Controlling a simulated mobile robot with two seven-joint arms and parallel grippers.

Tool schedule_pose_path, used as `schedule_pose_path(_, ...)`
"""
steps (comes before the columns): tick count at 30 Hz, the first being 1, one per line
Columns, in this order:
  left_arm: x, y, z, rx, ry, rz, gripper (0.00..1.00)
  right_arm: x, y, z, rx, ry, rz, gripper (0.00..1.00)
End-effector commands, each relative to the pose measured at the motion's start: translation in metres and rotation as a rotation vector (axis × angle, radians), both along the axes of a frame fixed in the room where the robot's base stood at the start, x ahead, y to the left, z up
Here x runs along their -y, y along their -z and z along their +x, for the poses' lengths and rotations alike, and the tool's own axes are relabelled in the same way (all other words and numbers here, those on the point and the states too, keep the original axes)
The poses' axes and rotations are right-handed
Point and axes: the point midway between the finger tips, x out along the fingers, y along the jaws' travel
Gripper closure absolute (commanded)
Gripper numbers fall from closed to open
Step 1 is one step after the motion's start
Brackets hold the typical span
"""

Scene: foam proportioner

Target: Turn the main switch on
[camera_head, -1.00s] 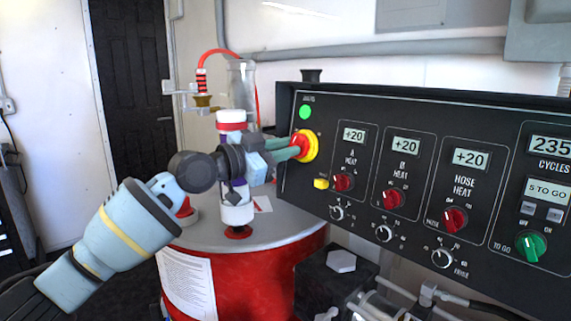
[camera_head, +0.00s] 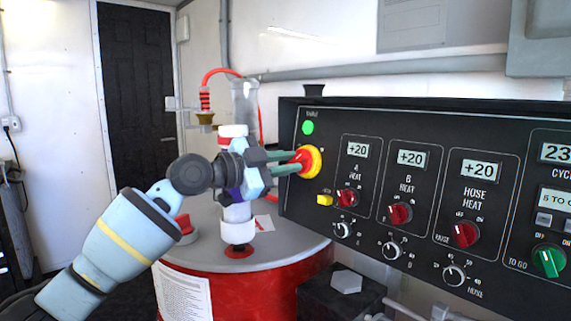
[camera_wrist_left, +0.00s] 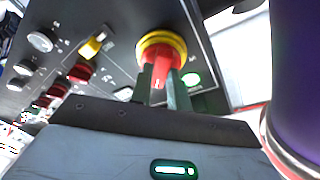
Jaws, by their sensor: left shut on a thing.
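The main switch is a red knob on a yellow round base (camera_head: 312,162) at the upper left of the black control panel (camera_head: 300,200). My left gripper (camera_head: 296,164) is shut on the red knob, with its greenish fingers on either side of it. In the left wrist view the red handle (camera_wrist_left: 162,70) sits between the two fingers (camera_wrist_left: 163,90), in front of the yellow ring. A green light (camera_head: 308,128) is lit above the switch. It also shows in the left wrist view (camera_wrist_left: 191,79). My right gripper is not in view.
A red drum (camera_head: 245,290) with a white pump stands behind my left arm.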

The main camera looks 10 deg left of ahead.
Motion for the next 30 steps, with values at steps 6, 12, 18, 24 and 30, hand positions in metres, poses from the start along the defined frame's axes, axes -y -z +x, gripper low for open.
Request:
schedule_pose_path(6,0.0,0.0,0.0,0.003,-0.001,0.003,0.75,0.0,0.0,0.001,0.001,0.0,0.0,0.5)
schedule_pose_path(12,0.0,0.0,0.0,0.001,-0.001,0.001,0.61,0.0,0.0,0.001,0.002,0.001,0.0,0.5)
schedule_pose_path(18,-0.001,0.0,0.0,0.001,-0.001,0.001,0.61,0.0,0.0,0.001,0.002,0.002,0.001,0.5)
schedule_pose_path(24,-0.014,0.001,-0.012,0.001,-0.003,0.001,0.61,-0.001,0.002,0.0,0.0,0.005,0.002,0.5)
schedule_pose_path(30,-0.035,0.001,-0.035,0.001,-0.003,0.001,0.61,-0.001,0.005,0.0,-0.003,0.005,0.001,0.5)
